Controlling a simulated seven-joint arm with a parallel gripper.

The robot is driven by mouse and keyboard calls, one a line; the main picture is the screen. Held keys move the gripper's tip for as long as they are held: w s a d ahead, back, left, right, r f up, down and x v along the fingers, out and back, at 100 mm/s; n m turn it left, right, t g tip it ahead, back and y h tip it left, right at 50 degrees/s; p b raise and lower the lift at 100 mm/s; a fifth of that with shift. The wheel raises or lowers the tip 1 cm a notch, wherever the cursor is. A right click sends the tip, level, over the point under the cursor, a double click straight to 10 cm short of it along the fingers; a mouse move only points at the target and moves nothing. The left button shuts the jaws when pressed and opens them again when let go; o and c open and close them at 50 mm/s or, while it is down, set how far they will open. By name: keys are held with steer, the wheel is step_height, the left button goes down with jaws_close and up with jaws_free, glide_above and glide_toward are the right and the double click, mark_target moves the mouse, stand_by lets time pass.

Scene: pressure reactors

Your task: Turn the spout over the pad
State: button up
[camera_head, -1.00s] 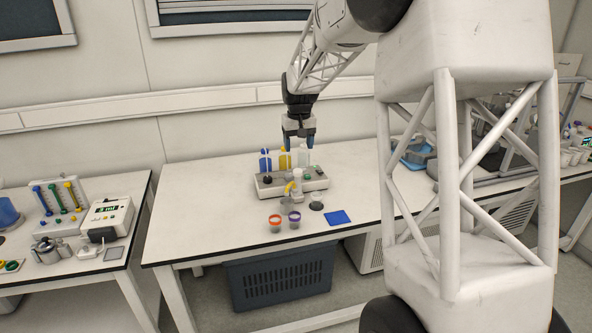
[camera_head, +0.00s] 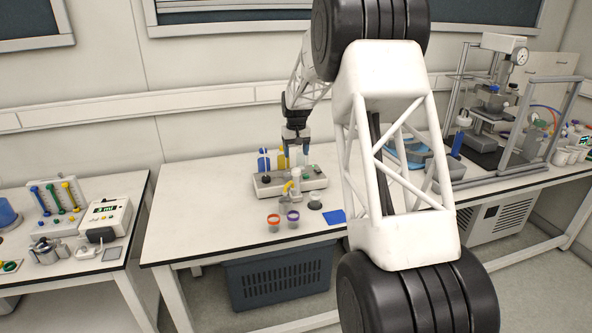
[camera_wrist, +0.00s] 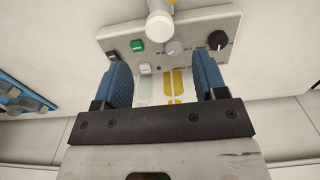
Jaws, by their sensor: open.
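My gripper (camera_head: 297,153) is open and empty, pointing down above the white dispensing unit (camera_head: 262,186). In the wrist view its two blue fingers (camera_wrist: 164,78) are apart, with the unit's control panel (camera_wrist: 195,35) behind them. A short yellow curved piece, which looks like the spout (camera_head: 288,187), is at the front of the unit. A pale rounded post (camera_wrist: 160,24) rises near the top of the wrist view, beyond the fingertips. The flat blue pad (camera_head: 333,216) lies on the table to the right of the cups, its right edge hidden by my arm.
Cups with an orange rim (camera_head: 273,220) and a purple rim (camera_head: 293,217) stand in front of the unit, with a clear-looking one (camera_head: 315,202) to their right. Blue (camera_head: 263,160) and yellow (camera_head: 281,159) bottles stand behind it. The table's left part is clear.

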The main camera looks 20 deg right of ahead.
mark_target(296, 169)
steer(key=shift+f, duration=3.9)
steer(key=shift+c, duration=0.5)
jaws_close()
